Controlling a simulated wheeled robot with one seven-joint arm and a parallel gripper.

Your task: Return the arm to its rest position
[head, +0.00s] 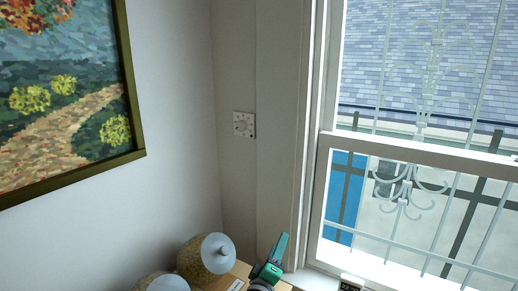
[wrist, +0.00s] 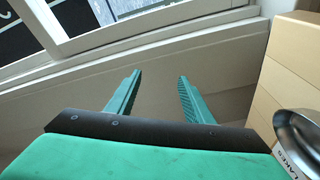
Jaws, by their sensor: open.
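My gripper (head: 272,262) shows at the bottom of the head view, right of two jars and close to the window sill. In the wrist view my gripper (wrist: 157,92) has its two teal fingers spread apart, with nothing between them. Past the fingers is a plain pale wall below the window frame. Most of my arm is out of the head view.
A jar with a pale lid (head: 207,257) stands left of my gripper, with another lid (head: 167,284) nearer. Cardboard boxes (wrist: 286,82) and a metal bowl-like thing (wrist: 299,138) are close on the right in the wrist view. A barred window (head: 420,190) is at right.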

